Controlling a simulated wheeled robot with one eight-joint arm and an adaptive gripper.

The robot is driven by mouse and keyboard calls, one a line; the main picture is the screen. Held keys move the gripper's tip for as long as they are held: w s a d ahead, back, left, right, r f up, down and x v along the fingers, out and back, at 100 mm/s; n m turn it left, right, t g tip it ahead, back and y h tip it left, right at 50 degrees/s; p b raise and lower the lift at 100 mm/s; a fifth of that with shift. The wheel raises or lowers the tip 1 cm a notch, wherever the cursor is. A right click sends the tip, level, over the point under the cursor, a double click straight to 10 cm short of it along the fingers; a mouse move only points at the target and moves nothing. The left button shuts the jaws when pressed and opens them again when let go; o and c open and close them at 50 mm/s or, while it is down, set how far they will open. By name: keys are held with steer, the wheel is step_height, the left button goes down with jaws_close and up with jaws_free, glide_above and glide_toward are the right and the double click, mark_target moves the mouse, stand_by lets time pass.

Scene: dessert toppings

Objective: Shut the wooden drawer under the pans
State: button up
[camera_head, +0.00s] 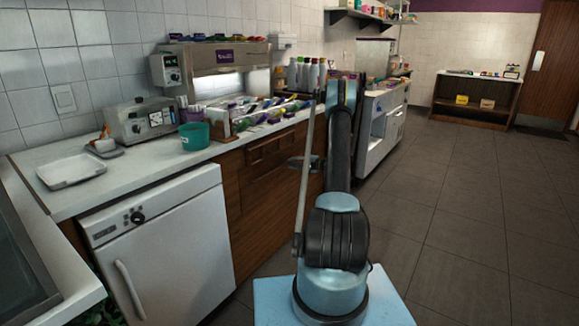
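The wooden drawer (270,150) is in the brown wooden counter front, below the row of colourful topping pans (262,110). Its front shows dark horizontal lines near the top; I cannot tell how far it stands out, if at all. My blue and black arm rises in the middle of the view, right of the drawer, and hides the counter's right part. A small dark shape beside the arm, in front of the wood, seems to be my gripper (304,163). It is apart from the drawer lines in the picture. Its fingers are too small and dark to read.
A white under-counter fridge (165,250) stands left of the wooden front. A teal tub (194,135), a white tray (72,171) and a grey appliance (141,120) are on the worktop (150,160). A steel cabinet (380,130) stands beyond the arm. The tiled floor (460,220) at right is clear.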

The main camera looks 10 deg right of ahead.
steer(key=v, duration=0.7)
steer(key=shift+s+d, duration=0.2)
steer(key=shift+d, duration=0.15)
steer(key=shift+r, duration=0.1)
